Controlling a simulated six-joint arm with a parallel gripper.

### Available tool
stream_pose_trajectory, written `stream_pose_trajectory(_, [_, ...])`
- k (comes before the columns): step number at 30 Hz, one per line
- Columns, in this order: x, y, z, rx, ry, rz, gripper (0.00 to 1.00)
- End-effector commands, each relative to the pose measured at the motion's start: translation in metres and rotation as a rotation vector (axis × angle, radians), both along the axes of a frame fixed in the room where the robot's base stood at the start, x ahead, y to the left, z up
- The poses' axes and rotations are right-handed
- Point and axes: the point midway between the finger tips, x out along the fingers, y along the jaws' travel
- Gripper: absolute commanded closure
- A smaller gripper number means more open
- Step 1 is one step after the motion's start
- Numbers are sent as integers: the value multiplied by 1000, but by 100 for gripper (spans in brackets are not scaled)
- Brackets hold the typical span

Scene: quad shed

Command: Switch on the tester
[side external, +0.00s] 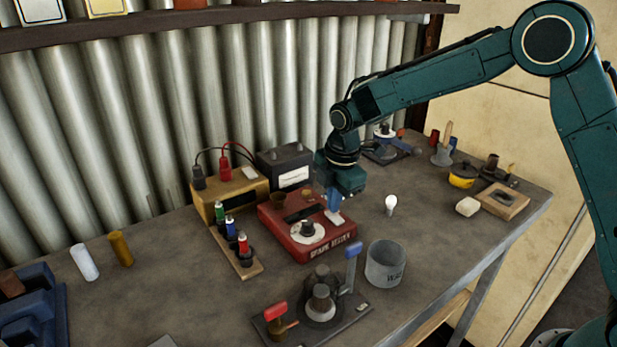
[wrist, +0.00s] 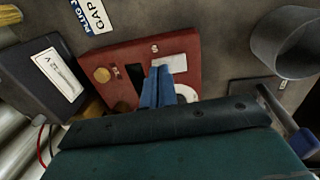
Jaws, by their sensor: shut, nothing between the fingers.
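The tester is a red box (side external: 280,232) with lettering on its front, in the middle of the bench. Its top carries a brass round part (side external: 279,200), a dark slot, a pale plate (side external: 335,217) and a white dial with a dark knob (side external: 308,229). The wrist view shows its red top (wrist: 120,50), the brass part (wrist: 102,75), the dark slot (wrist: 135,76) and the pale plate (wrist: 170,63). My gripper (side external: 334,209) points down over the pale plate with its blue fingers shut and empty. The fingertips (wrist: 158,70) hide part of the top; I cannot tell whether they touch it.
A grey bin (side external: 385,268) stands right of the tester, and a clamp fixture with a blue handle (side external: 351,262) in front. A rack of coloured plugs (side external: 237,253) and a yellow box (side external: 240,190) are left. A dark meter (side external: 287,165) stands behind. A bulb (side external: 391,204) stands right.

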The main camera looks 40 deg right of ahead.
Motion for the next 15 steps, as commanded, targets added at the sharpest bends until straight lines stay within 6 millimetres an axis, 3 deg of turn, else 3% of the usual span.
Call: stream_pose_trajectory(15, [1, 0, -7, 0, -1, 0, 100])
